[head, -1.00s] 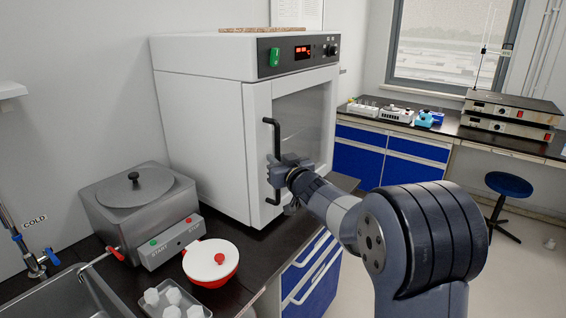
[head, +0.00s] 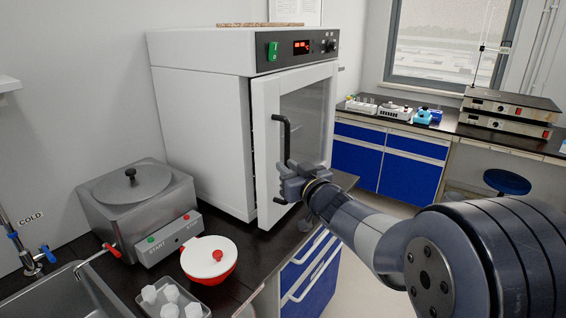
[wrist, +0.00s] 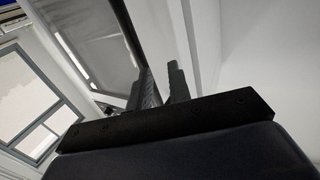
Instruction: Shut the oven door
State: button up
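The oven (head: 205,120) is a white cabinet on the dark counter. Its door (head: 267,165) has a glass pane and stands slightly ajar, with a dark gap along its left edge. The black vertical handle (head: 287,137) is near that edge. My gripper (head: 286,188) is at the lower part of the handle and appears shut on it. In the wrist view, my gripper's dark fingers (wrist: 163,88) lie close together by the dark handle bar (wrist: 132,30); the exact contact is partly hidden.
On the counter left of the oven stand a grey water bath (head: 138,200), a red pot with a white lid (head: 209,260) and a tray of white pieces (head: 170,303). A sink (head: 50,297) is at the lower left. Blue cabinets (head: 410,160) stand behind at right.

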aim_at(273, 155)
jog(key=shift+v, duration=1.05)
jog(key=shift+w, duration=0.2)
jog(key=p+x, duration=0.1)
jog(key=x, duration=0.9)
jog(key=shift+w+f, duration=0.15)
jog(key=shift+w, duration=0.05)
jog(key=shift+s+d, duration=0.15)
jog(key=shift+d, duration=0.25)
